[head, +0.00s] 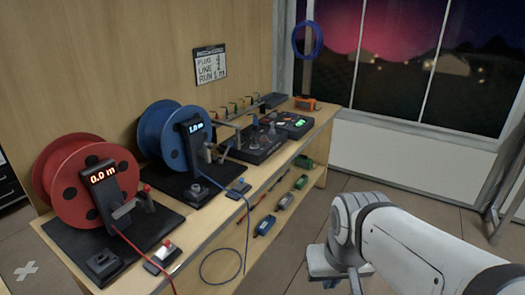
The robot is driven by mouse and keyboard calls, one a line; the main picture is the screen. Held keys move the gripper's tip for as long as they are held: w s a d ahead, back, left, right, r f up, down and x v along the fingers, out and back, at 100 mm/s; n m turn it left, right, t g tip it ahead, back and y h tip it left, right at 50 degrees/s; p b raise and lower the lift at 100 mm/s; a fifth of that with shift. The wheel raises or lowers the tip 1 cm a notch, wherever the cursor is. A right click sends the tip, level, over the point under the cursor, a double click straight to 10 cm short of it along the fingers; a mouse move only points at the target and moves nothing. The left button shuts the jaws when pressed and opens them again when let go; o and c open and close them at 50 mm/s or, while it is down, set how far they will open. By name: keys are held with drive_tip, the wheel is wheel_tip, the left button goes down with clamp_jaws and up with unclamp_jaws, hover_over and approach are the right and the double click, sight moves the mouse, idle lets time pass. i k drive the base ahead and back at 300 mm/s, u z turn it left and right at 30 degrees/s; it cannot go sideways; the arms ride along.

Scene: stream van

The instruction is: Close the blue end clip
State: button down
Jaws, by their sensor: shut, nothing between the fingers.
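The blue cable (246,225) runs over the bench edge by the clip and hangs in a loop below. The blue reel's display (195,128) reads 1.0 m. My gripper (332,277) is shut and empty, low in the picture, right of the clip and well apart from it. Its tips are hard to make out.
Dark trays (255,148) lie further back on the wooden bench (318,128). Several small boxes sit on its lower shelf (292,190). Floor right of the bench is clear.

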sight(241, 185)
drive_tip(key=z, duration=0.45)
drive_tip(key=i, duration=1.95)
drive_tip(key=u, duration=0.5)
drive_tip(key=k, duration=0.7)
drive_tip(key=u, duration=0.3)
drive_tip(key=i, duration=0.7)
drive_tip(key=z, duration=0.15)
